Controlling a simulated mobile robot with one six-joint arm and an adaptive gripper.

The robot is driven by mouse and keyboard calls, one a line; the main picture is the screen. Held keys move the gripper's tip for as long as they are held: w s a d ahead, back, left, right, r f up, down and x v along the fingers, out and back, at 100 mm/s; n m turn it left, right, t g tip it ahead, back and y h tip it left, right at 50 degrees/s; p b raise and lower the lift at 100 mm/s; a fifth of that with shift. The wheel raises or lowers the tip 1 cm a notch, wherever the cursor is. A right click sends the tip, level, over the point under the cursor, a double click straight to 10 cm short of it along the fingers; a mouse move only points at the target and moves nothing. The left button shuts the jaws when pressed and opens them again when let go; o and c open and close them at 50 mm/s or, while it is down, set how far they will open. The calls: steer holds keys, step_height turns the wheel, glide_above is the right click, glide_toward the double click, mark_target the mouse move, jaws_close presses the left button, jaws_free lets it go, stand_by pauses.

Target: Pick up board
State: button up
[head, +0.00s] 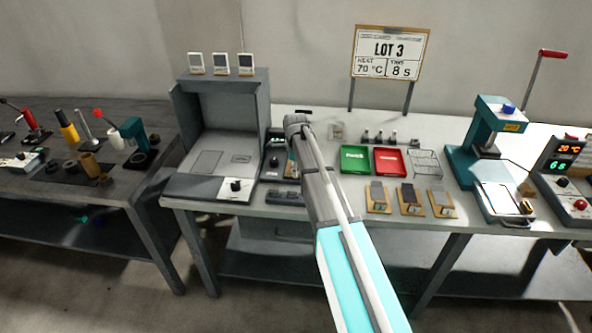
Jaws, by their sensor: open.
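Three small flat boards, each a dark or grey plate on a tan wooden base, lie in a row near the front edge of the white table: a left board (377,196), a middle board (410,199) and a right board (440,202). Which one the task means I cannot tell. My arm rises from the bottom across the middle of the view, its visible far end left of these boards. I cannot make out my gripper's fingers; the arm hides what lies behind it.
Behind the boards are a green tray (354,159), a red tray (390,161) and a wire rack (426,163). A teal press (490,135) and a control box (566,172) stand right. A grey booth (222,140) stands left. A sign (390,52) reads LOT 3, 70 °C, 8 s.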

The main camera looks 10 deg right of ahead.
stand_by(0.5)
jaws_close()
